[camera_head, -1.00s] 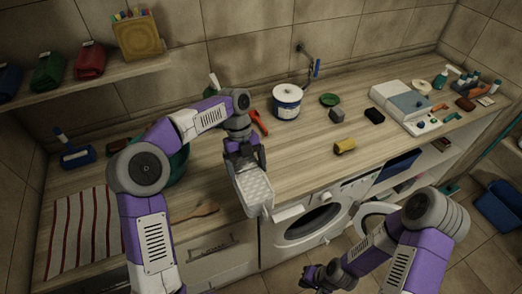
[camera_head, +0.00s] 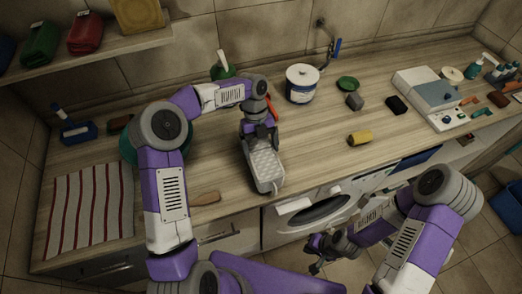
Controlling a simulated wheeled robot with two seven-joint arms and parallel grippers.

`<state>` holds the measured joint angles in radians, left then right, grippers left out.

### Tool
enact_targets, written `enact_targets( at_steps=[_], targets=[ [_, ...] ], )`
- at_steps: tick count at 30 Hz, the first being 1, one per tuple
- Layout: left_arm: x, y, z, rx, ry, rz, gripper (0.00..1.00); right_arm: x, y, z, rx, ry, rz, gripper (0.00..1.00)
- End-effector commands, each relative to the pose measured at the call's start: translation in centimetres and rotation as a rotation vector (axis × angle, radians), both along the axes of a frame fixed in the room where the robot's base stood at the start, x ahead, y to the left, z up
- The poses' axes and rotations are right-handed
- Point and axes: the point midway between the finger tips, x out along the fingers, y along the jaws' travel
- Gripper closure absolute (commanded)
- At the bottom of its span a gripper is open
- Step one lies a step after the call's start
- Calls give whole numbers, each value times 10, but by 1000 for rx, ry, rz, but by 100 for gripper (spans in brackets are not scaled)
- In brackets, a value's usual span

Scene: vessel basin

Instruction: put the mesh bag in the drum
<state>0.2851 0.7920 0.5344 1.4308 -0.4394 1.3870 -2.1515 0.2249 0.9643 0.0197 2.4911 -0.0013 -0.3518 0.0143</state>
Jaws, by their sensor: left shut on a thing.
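My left gripper (camera_head: 258,137) is shut on the near-white mesh bag (camera_head: 265,168). The bag hangs out from the jaws toward the front edge of the counter; whether it touches the wood is unclear. The drum (camera_head: 318,212) is the dark round opening in the white washing machine under the counter, to the lower right of the bag. Only its upper part shows clearly. My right gripper (camera_head: 317,256) is low in front of the machine, below the drum opening; its jaw opening is too small and dark to judge.
On the counter (camera_head: 310,142) stand a white tub (camera_head: 302,84), a yellow roll-like item (camera_head: 360,138), a black block (camera_head: 396,105) and a grey-white box (camera_head: 428,95). A striped cloth (camera_head: 88,212) lies at left. My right arm covers the area right of the drum.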

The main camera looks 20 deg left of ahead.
Motion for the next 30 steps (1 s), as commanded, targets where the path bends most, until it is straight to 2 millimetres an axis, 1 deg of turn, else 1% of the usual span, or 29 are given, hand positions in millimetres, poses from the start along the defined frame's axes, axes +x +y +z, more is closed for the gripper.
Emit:
enact_targets(
  at_steps=[1, 4, 15, 16, 17, 18, 25, 28, 30],
  targets=[
    [0, 0, -8, -1, 2, 0, 78, 0, 0, -1, 0, 0, 0, 100],
    [0, 0, -18, -1, 0, 0, 78, 0, 0, -1, 0, -1, 0, 100],
    [0, 0, -22, 0, -1, 0, 78, 0, 0, -3, 0, -1, 0, 100],
    [0, 0, -22, -1, -1, 0, 6, 0, 0, -3, 0, -1, 0, 100],
    [0, 0, -22, -1, -1, 0, 1, 0, 0, -2, 0, -1, 0, 100],
    [0, 0, -22, -1, -1, 0, 0, 0, 0, -2, 0, -1, 0, 100],
    [0, 0, -20, 0, -1, 0, 0, 0, 0, -1, 0, -1, 0, 100],
    [3, 1, -12, 0, -2, 2, 0, 0, 0, 0, 0, 0, 0, 100],
    [7, 3, -3, 0, -5, 2, 0, 0, 0, 1, 0, 0, 0, 100]
  ],
)
